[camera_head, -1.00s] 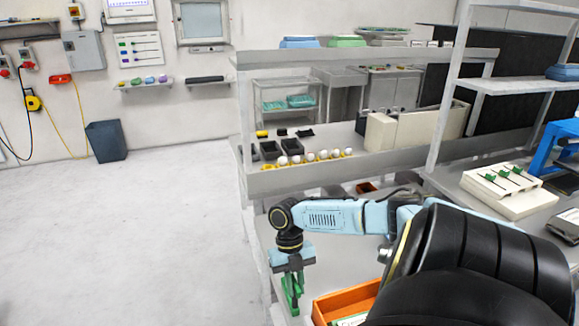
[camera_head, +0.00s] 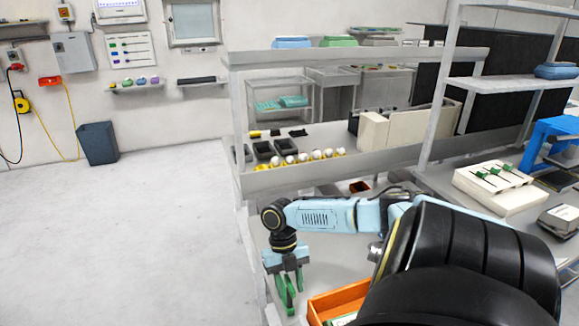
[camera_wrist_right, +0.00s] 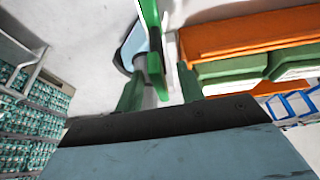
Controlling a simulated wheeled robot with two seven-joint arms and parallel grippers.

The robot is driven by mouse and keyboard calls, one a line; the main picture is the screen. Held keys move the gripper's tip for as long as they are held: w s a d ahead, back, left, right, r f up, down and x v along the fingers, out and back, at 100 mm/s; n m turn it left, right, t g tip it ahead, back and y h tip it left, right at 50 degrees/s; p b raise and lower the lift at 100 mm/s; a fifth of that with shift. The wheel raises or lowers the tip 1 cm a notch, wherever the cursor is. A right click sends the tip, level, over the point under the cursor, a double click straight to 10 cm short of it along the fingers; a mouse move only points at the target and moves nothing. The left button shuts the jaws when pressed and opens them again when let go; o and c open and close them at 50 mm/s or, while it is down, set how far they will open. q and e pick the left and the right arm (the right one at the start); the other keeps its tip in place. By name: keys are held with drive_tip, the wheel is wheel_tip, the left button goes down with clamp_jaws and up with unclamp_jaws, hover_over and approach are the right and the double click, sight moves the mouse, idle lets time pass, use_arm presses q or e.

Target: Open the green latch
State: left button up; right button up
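Green handles (camera_head: 494,173) stand on a cream box (camera_head: 499,194) on the bench at the right. I cannot tell whether one of them is the green latch. My right gripper (camera_head: 290,291) hangs low in the head view, beside an orange bin, far to the left of that box. Its two green fingers point down with a gap between them, and nothing is seen held. In the right wrist view a green bar (camera_wrist_right: 153,45) stands near the finger bases; I cannot tell what it belongs to. My left gripper is not in view.
The orange bin (camera_head: 340,300) lies close to the right gripper, partly hidden by my arm. A shelf rail (camera_head: 330,170) runs behind my arm, with a row of eggs (camera_head: 315,155) beyond it. The floor (camera_head: 120,240) at the left is clear.

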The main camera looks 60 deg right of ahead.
drive_tip(key=b+v, duration=0.1)
drive_tip(key=v, duration=1.2)
drive_tip(key=shift+d+r, duration=0.15)
drive_tip(key=shift+r, duration=0.05)
